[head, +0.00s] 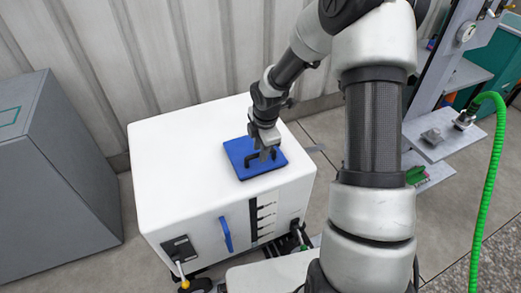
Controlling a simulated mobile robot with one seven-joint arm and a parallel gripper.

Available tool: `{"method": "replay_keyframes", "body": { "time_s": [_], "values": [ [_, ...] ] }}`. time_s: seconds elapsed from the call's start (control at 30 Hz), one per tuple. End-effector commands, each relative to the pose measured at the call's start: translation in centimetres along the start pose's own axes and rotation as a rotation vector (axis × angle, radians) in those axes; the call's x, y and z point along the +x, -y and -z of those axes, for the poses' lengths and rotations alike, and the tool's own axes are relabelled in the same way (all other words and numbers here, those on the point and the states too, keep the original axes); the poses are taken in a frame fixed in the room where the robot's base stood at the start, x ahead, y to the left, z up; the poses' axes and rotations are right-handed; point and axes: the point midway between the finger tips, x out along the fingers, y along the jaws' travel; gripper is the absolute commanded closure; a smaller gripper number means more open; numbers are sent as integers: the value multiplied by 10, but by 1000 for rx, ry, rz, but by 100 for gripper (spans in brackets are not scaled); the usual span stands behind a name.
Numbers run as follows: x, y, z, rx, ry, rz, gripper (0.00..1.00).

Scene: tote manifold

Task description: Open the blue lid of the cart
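The white cart (180,150) stands in the middle of the head view. Its square blue lid (244,172) lies flat on the top, near the right front edge, and looks closed. A dark handle (252,160) stands on the lid. My gripper (264,150) points down from above, right at the handle. It hides part of the handle and the far part of the lid. The fingers are small and dark against the handle, so I cannot tell whether they are closed on it.
A blue bar handle (226,234) and a dark panel (180,248) are on the cart's front. A grey cabinet (65,180) stands at left, a corrugated wall (150,50) behind. At right are a grey shelf (445,133) and a green hose (492,180).

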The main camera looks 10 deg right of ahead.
Motion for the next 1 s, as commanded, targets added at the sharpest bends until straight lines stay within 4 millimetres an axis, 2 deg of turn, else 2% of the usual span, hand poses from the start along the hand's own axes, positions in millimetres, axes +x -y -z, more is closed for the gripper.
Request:
{"method": "replay_keyframes", "body": {
  "time_s": [0.1, 0.27, 0.67, 1.0],
  "values": [
    [0, 0, 0, 0, 0, 0, 72],
    [0, 0, 0, 0, 0, 0, 99],
    [-5, -4, 0, 0, -1, 16, 100],
    [-32, -30, 0, 0, 0, 190, 100]
  ]
}}
